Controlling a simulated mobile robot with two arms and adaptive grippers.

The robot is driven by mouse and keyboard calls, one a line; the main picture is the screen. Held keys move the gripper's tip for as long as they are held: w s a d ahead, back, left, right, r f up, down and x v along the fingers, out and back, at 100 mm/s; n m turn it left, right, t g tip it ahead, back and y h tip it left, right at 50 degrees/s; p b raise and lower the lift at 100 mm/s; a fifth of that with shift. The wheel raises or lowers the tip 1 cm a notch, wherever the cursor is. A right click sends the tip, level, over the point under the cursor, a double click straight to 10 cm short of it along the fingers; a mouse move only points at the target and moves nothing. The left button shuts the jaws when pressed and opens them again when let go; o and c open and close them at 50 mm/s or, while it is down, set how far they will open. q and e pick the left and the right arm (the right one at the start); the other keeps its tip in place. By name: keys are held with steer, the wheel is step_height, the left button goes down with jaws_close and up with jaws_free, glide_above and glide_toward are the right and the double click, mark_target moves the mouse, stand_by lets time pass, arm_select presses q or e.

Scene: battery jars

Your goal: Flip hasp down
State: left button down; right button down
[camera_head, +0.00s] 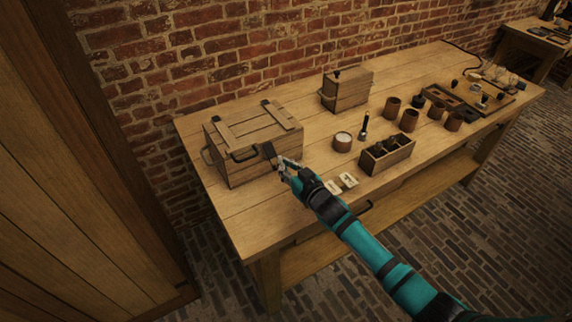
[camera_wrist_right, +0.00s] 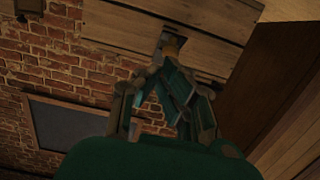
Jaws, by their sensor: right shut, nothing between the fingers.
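A wooden chest (camera_head: 240,168) with a slatted, closed lid (camera_head: 258,125) stands at the left end of the workbench. A small dark metal plate (camera_head: 269,150), which looks like the hasp, sits at the lid's front edge close to my gripper. I cannot tell its exact angle. My right gripper (camera_head: 282,161) is shut and empty just in front of the chest, by this plate. In the right wrist view the fingertips (camera_wrist_right: 172,42) meet close to the wooden boards (camera_wrist_right: 205,30), with a dark metal piece beside them. Contact is unclear. My left gripper is out of view.
The bench (camera_head: 230,215) holds a smaller wooden box (camera_head: 347,92), a divided wooden carrier (camera_head: 388,155), several brown jars and a round cup (camera_head: 342,142). Small pale labelled blocks (camera_head: 348,180) lie beside my right forearm. A brick wall stands behind.

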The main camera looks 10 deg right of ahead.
steer(key=shift+f, duration=0.45)
steer(key=f+b, duration=0.1)
steer(key=w+f+b, duration=0.1)
steer(key=f+b, duration=0.1)
steer(key=shift+a+f, duration=0.15)
steer(key=shift+f, duration=0.05)
steer(key=shift+w+a+f+b, duration=0.15)
steer(key=shift+w+f+b, duration=0.15)
steer(key=shift+f+b, duration=0.25)
steer(key=shift+w+a+f+b, duration=0.1)
steer(key=shift+w+f+b, duration=0.2)
steer(key=shift+f+b, duration=0.2)
steer(key=shift+r, duration=0.15)
